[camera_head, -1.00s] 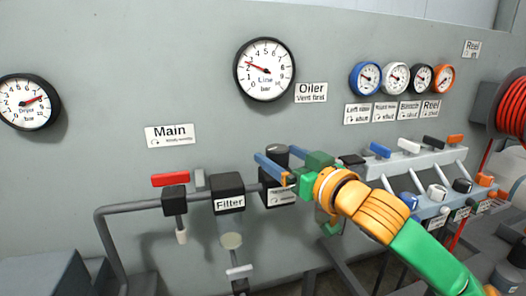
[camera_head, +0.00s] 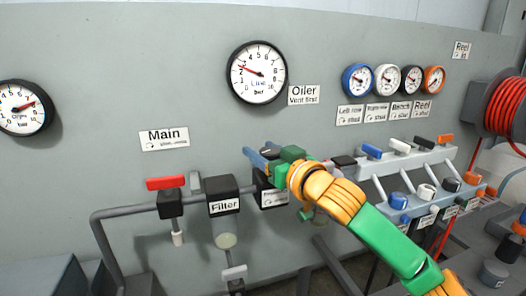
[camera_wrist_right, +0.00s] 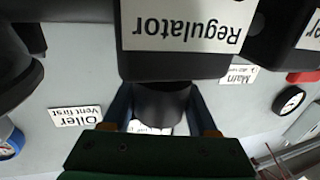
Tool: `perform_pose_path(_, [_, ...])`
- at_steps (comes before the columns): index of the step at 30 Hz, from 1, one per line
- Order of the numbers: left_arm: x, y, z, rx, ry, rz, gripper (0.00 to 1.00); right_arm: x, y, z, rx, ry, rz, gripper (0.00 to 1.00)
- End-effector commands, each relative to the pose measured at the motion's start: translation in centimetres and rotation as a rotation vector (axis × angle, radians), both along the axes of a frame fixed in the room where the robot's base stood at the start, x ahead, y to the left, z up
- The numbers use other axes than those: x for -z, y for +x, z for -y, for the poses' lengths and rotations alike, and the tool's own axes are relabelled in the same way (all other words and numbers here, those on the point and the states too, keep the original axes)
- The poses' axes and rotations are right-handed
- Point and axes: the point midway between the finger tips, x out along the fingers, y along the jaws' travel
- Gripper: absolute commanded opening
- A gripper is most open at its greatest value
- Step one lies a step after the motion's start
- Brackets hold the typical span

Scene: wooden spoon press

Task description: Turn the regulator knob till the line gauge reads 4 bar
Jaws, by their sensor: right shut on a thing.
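The line gauge (camera_head: 257,72) is a white dial with a black rim on the wall. Its red needle points left and slightly up, at about 2. The black regulator block (camera_head: 274,197) sits on the pipe, right of the filter, and its label shows upside down in the right wrist view (camera_wrist_right: 188,27). My right gripper (camera_head: 262,156) is at the top of the block. In the wrist view, its blue fingers (camera_wrist_right: 162,110) are shut on the black regulator knob (camera_wrist_right: 161,97), one on each side. In the head view the knob is mostly hidden by the gripper. My left gripper is out of view.
Left of the regulator are the filter (camera_head: 223,199) and the main valve with its red handle (camera_head: 166,183). Right is a manifold (camera_head: 405,172) with coloured levers and knobs below small gauges. A red hose reel (camera_head: 508,107) is at the far right.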

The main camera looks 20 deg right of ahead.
Motion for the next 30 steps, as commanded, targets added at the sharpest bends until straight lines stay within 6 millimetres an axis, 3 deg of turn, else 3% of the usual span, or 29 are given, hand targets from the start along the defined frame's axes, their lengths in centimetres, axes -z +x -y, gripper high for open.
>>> perform_pose_path(8, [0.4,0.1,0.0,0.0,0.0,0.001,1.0,0.1,0.0,0.1,0.101,0.004,0.001,0.04])
perform_pose_path(30, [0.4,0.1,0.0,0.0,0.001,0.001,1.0,0.1,-0.1,1.8,0.661,0.002,-0.003,0.04])
